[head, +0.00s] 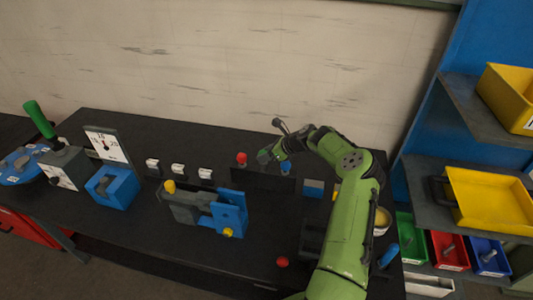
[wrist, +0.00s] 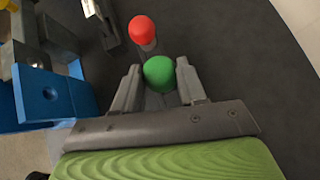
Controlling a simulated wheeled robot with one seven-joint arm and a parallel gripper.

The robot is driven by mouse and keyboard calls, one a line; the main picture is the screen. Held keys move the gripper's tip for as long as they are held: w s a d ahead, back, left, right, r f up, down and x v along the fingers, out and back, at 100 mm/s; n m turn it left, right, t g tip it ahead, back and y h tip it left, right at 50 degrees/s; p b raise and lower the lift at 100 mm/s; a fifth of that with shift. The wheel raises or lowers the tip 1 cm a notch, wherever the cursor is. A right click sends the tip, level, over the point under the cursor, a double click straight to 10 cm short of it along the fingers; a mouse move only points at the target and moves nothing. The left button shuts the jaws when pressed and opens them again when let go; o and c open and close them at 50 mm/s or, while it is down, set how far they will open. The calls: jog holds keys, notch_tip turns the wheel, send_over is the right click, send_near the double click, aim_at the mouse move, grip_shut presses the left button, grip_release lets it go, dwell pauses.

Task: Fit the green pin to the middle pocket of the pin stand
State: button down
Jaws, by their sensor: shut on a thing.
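The green pin (wrist: 159,74) is between my gripper's fingers (wrist: 160,70) in the wrist view, its round green head up. My gripper (head: 266,157) is shut on it, over the dark pin stand (head: 258,182) in the head view. A red-headed pin (head: 241,158) is at the stand's left end, and a blue-headed pin (head: 285,167) is toward its right. The red pin (wrist: 141,29) is just beyond the green one in the wrist view. The middle pocket and the green pin's lower end are hidden, so I cannot tell whether the pin is seated.
A grey and blue fixture (head: 230,211) with yellow knobs stands in front of the stand to the left. Small white-faced blocks (head: 178,170) and a blue block (head: 113,187) are farther left. A red ball-like knob (head: 282,262) is near the front edge. Bins are on the right.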

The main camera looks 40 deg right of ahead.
jog(key=shift+f+b, duration=0.9)
jog(key=shift+f, duration=0.65)
jog(key=c, duration=0.6)
grip_release()
jog(key=shift+o, duration=0.2)
jog(key=shift+f, duration=0.1)
jog(key=v, duration=1.5)
jog(key=shift+s+r, duration=0.15)
jog(key=shift+r, duration=0.2)
jog(key=shift+d, duration=0.1)
